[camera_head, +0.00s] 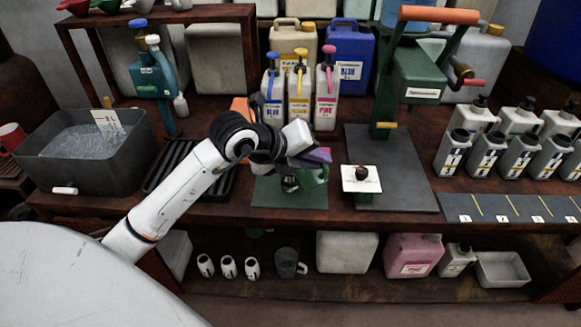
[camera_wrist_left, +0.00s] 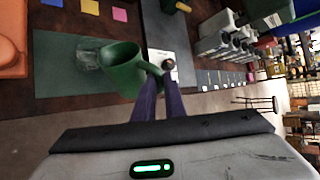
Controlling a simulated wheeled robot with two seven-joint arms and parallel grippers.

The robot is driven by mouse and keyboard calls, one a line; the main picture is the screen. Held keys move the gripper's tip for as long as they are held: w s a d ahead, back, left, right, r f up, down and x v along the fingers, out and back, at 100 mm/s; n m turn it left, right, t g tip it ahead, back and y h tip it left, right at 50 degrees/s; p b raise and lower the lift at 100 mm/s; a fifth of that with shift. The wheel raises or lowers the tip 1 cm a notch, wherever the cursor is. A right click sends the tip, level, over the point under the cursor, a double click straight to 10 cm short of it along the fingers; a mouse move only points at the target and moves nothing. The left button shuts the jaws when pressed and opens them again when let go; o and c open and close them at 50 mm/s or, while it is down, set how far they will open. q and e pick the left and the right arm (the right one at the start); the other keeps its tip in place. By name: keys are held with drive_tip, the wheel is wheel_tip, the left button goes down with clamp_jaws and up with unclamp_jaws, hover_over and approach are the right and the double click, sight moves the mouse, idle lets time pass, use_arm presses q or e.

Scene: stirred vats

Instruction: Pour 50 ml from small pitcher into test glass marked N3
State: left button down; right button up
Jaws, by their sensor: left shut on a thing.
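A small green pitcher (camera_head: 313,179) is held by my left gripper (camera_head: 318,157) above the green mat at the middle of the bench. In the left wrist view the pitcher (camera_wrist_left: 122,68) is large, with its open mouth showing, and the fingers (camera_wrist_left: 160,88) are closed at its handle side. A clear, greenish glass-like shape (camera_wrist_left: 88,56) is beside the pitcher over the mat; its mark cannot be read. Several pale bottles (camera_head: 487,150) with dark tops stand at the right; I cannot make out N3 on any. My right gripper is not in view.
A white plate with a dark knob (camera_head: 361,172) is just right of the pitcher. A green press-like stand (camera_head: 418,75) rises behind it. Three labelled jugs (camera_head: 299,92) stand behind the mat (camera_head: 270,193). A grey tub (camera_head: 60,165) of liquid is at the left.

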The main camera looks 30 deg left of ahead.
sight(326, 178)
use_arm(q)
drive_tip(key=d+f+b, duration=0.1)
drive_tip(key=b, duration=0.1)
drive_tip(key=d+f+m+y+b, duration=0.1)
drive_tip(key=d+f+t+y+b, duration=0.1)
drive_tip(key=b, duration=0.1)
drive_tip(key=shift+s+f+m+b, duration=0.25)
drive_tip(key=shift+s+m+b, duration=0.05)
drive_tip(key=shift+s, duration=0.05)
drive_tip(key=shift+r, duration=0.15)
drive_tip(key=shift+s+d+f+m+t+y+b, duration=0.15)
drive_tip(key=shift+s+d+f+m+y+b, duration=0.3)
drive_tip(key=shift+b, duration=2.05)
drive_tip(key=shift+w+d+f+t+y+b, duration=0.15)
drive_tip(key=shift+d+f+b, duration=0.5)
drive_tip(key=shift+b, duration=1.85)
drive_tip(key=shift+s+d+f+m+t+y+b, duration=0.1)
drive_tip(key=shift+s+d+f+m+y+b, duration=0.45)
drive_tip(key=shift+b, duration=1.95)
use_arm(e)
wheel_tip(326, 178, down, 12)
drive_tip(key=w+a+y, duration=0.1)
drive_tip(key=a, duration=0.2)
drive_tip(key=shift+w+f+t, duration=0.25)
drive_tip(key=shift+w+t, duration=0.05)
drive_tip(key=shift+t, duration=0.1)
use_arm(q)
drive_tip(key=shift+w+a+f+n, duration=0.2)
drive_tip(key=shift+w+n, duration=0.05)
drive_tip(key=shift+n, duration=0.05)
